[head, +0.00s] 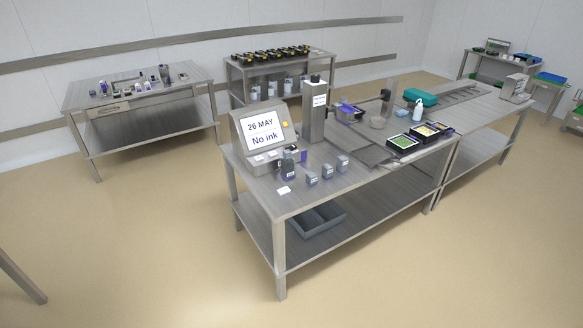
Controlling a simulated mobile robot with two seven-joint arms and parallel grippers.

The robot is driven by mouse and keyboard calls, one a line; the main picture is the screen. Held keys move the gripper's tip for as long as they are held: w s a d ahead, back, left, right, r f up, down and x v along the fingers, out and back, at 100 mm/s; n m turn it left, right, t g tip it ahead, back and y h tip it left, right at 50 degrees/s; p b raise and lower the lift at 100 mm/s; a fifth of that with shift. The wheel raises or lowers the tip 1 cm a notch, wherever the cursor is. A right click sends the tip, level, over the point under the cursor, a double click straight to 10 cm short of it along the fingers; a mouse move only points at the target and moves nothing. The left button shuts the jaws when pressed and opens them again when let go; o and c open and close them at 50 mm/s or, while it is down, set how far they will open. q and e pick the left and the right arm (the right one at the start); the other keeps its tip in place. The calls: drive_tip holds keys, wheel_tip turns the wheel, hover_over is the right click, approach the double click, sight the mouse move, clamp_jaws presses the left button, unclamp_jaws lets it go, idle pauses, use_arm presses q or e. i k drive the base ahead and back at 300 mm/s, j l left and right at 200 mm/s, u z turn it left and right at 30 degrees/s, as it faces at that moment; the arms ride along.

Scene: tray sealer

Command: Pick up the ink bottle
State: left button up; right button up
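A dark bottle with a white label (289,166) stands upright on the near steel table, in front of the printer with the screen (263,135). It looks like an ink bottle, but its label is too small to read. Three small grey labelled containers stand in a row to its right: a left one (312,179), a middle one (327,172) and a right one (342,163). I cannot tell whether these hold ink. The screen reads "26 MAY" and "No ink". Neither of my grippers is in view.
The near steel table (330,195) has a grey bin (318,219) on its lower shelf. Filled black trays (403,144) and a teal case (420,97) are farther right. A back-left table (150,95) holds small bottles. The floor in front is clear.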

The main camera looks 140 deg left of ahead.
sight(287, 164)
drive_tip(key=u, duration=5.4)
drive_tip(key=i+l+u, duration=0.1)
drive_tip(key=l+u, duration=0.85)
drive_tip(key=k+l+u, duration=0.1)
drive_tip(key=l+u, duration=0.35)
drive_tip(key=l, duration=0.9)
drive_tip(key=k+l+u, duration=0.1)
drive_tip(key=l, duration=0.25)
drive_tip(key=k+l, duration=0.1)
drive_tip(key=l, duration=0.3)
